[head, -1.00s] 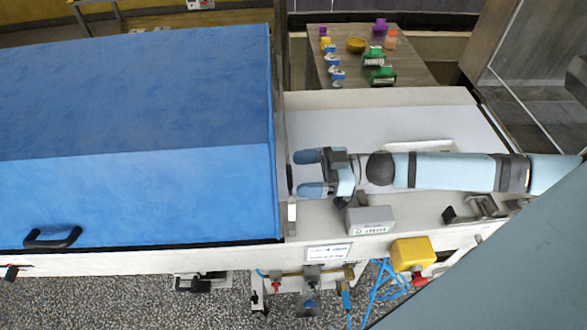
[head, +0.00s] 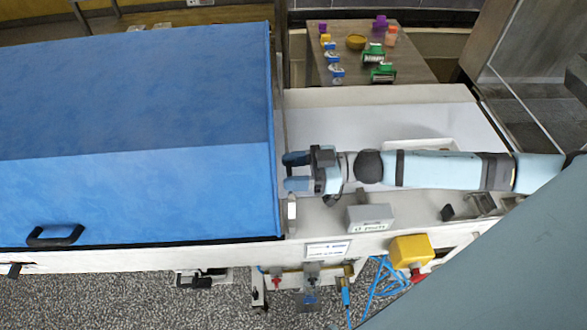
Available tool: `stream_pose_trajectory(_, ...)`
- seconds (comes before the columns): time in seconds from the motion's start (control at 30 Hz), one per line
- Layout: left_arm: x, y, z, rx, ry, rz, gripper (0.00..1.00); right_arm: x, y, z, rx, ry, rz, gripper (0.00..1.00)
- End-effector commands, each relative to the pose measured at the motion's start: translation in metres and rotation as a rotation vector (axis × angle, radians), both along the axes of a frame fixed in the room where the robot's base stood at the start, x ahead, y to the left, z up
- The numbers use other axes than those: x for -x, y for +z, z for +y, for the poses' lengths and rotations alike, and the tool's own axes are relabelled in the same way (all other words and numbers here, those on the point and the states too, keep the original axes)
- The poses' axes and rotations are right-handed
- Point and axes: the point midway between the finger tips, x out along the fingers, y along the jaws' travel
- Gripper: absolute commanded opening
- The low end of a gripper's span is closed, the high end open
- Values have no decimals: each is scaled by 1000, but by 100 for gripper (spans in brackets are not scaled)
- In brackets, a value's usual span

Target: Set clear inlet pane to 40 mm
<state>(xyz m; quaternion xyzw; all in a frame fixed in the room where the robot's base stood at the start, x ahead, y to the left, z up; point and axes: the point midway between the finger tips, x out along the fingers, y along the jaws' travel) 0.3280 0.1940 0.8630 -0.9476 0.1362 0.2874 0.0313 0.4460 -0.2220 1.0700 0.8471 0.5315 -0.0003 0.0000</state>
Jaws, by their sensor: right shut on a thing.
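The clear inlet pane (head: 281,128) is hard to make out. It shows as a thin upright strip along the right end of the blue hood (head: 140,120), seen almost edge-on. My right gripper (head: 290,172) comes in from the right, its fingers pointing left at the pane. It is shut on a small part at the pane, mostly hidden between the fingers. A small pale upright piece (head: 292,212) stands just in front of the fingers. The pane's height and any scale cannot be read. My left gripper is not in view.
A grey box (head: 370,217) with a label sits on the machine's front ledge below my right forearm. A yellow box (head: 411,251) and blue hoses hang at the front. A table (head: 405,67) with several small items stands behind.

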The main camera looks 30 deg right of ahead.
Motion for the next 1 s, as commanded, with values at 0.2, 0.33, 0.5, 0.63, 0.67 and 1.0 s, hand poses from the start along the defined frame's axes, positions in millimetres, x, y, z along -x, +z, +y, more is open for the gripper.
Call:
stream_pose_trajectory(0.2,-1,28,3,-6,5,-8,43,0,31,0,0,1,0,10)
stream_pose_trajectory(0.33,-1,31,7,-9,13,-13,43,0,34,0,-1,1,0,11)
stream_pose_trajectory(0.5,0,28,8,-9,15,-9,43,-1,34,0,-5,1,-2,10)
stream_pose_trajectory(0.63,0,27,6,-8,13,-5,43,-1,34,0,-4,1,-3,71)
stream_pose_trajectory(0.67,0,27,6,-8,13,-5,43,-1,34,0,-4,1,-3,78)
stream_pose_trajectory(1.0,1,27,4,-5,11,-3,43,-1,32,0,-2,0,-1,79)
